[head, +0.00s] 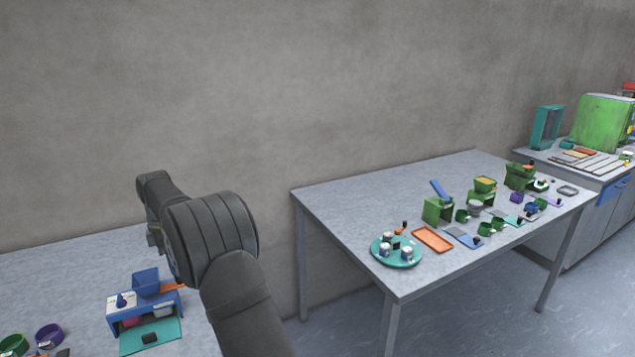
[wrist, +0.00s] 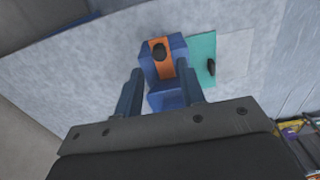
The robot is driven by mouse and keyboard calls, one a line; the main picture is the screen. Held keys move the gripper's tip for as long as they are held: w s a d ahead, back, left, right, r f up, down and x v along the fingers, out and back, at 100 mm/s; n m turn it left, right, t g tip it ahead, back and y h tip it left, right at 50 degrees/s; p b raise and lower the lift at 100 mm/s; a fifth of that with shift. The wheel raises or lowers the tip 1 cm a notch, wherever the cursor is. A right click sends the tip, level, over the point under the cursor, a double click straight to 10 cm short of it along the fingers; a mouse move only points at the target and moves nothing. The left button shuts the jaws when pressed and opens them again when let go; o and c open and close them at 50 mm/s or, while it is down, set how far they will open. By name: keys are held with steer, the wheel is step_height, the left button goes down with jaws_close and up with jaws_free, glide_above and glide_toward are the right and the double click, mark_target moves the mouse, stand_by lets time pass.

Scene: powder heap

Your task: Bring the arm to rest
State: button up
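In the wrist view my gripper (wrist: 160,74) has its two blue-grey fingers spread apart, with no object seen held between them. Beyond the fingertips is a blue stand (wrist: 176,44) with an orange strip (wrist: 162,62) and a black knob on it. A blue box (wrist: 166,97) shows between the fingers, apparently below them. In the head view my arm (head: 235,275) is bent over the left table, and its gripper end is hidden. The blue stand (head: 170,302) with the blue box (head: 146,281) on top sits left of the arm.
A teal mat (head: 165,335) with a black item lies before the stand. Green and purple rings (head: 48,336) lie at the lower left. The right table (head: 340,215) holds a teal round tray (head: 397,262), an orange tray (head: 432,240) and several green items. A wall stands behind.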

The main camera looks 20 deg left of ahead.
step_height(320, 180, down, 4)
steer(key=shift+f, duration=0.25)
steer(key=shift+w+d, duration=0.3)
steer(key=shift+a+r, duration=0.1)
